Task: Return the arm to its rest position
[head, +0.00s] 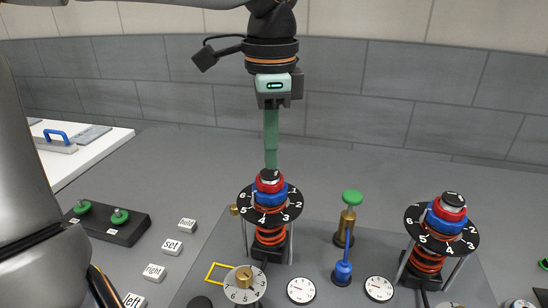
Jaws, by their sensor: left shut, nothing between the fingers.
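My left gripper (271,164) hangs straight down in the upper middle of the head view, its arm coming in from the top left. Its green fingers are closed together with nothing between them. The fingertips are right above the black, red and blue cap (270,188) of the left numbered spring post; I cannot tell whether they touch it. The black numbered disc (251,214) and orange spring (265,237) are below the cap. My right gripper is not in view.
A second numbered spring post (443,218) stands at the right. Between them are a green-topped brass post (347,217) and a blue plunger (342,271). Gauges, a numbered dial (244,285) and label blocks (172,246) lie in front. A white table (68,172) is at the left.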

